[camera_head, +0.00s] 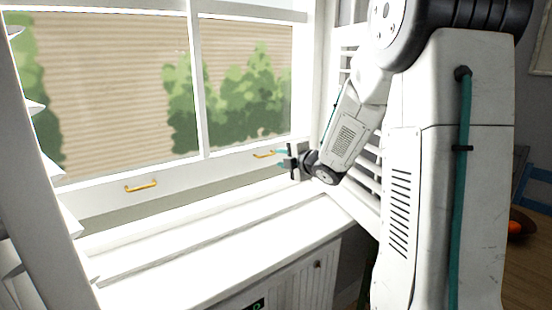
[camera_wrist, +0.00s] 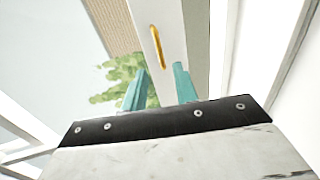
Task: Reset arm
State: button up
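My gripper (camera_head: 281,158) is at the right end of the window, over the white sill (camera_head: 215,236). Its two teal fingers stand apart with nothing between them. The wrist view also shows my gripper (camera_wrist: 160,82) open. A yellow handle (camera_head: 264,154) on the window's lower rail is just beyond the fingertips. That handle (camera_wrist: 154,48) lies ahead of the gap between the fingers in the wrist view; I cannot tell whether they touch it. My arm reaches out bent from the right. The black gripper body hides part of the wrist view.
A second yellow handle (camera_head: 141,187) is on the same rail to the left. White slatted shutters (camera_head: 366,171) stand close behind my arm. A white cabinet (camera_head: 291,288) is under the sill. The sill's top is clear. A blue chair (camera_head: 534,190) is at the far right.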

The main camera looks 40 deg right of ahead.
jog(key=shift+s, duration=0.2)
dwell(0.4)
jog(key=s+d+f+m+g+h, duration=0.4)
jog(key=d+f+m, duration=0.1)
jog(key=f+m, duration=0.15)
jog(key=s+a+m+g+h, duration=0.1)
jog(key=s+a+m+g, duration=0.1)
jog(key=s+m+g, duration=0.35)
jog(key=s+a+r+m+g+y, duration=0.2)
jog(key=s+a+r+m, duration=0.1)
jog(key=s+a, duration=0.9)
jog(key=s+a+r+m+g+y, duration=0.2)
jog(key=s+a+r+m+g, duration=0.1)
jog(key=s+a, duration=1)
jog(key=s, duration=0.3)
jog(key=shift+r, duration=0.1)
